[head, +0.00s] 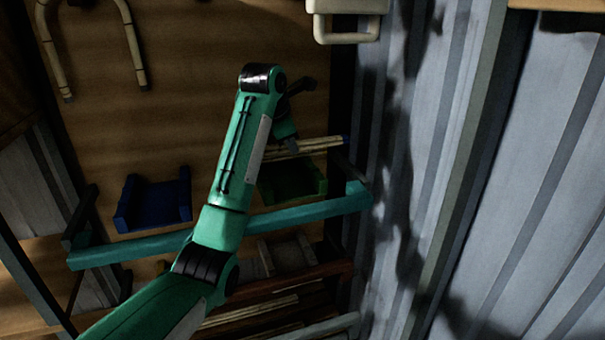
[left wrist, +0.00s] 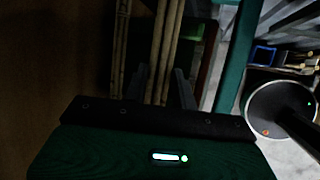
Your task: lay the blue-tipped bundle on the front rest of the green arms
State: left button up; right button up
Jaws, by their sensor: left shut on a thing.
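The bundle (head: 318,146) is several pale rods with a blue tip at its right end. My left gripper (head: 292,148) is shut on it, and the arm covers the bundle's left part in the head view. In the left wrist view the rods (left wrist: 163,45) run between the two fingers (left wrist: 160,90). A dark green rest with raised ends (head: 290,182) lies below the bundle in the head view, partly behind my arm. Green also shows beside the rods in the left wrist view (left wrist: 202,32). I cannot tell whether the bundle touches it. My right gripper is in neither view.
A teal beam (head: 310,212) crosses in front of the green rest. A blue rest (head: 155,203) stands to the left. Other rods (head: 250,312) lie lower down. Bent pale rods (head: 135,45) hang on the wooden back wall. A corrugated metal wall (head: 480,200) bounds the right side.

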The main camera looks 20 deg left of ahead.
aim_at(288, 152)
pick_arm(q)
jog(key=f+p, duration=0.1)
jog(key=f, duration=0.2)
jog(key=shift+s+a+f+p, duration=0.15)
jog(key=shift+a+f+p, duration=0.05)
jog(key=shift+f+p, duration=0.15)
notch_tip(288, 152, down, 4)
jog(key=shift+d+f+p, duration=0.1)
jog(key=shift+p, duration=1)
jog(key=shift+f, duration=0.4)
jog(key=shift+f, duration=0.1)
jog(key=o, duration=1)
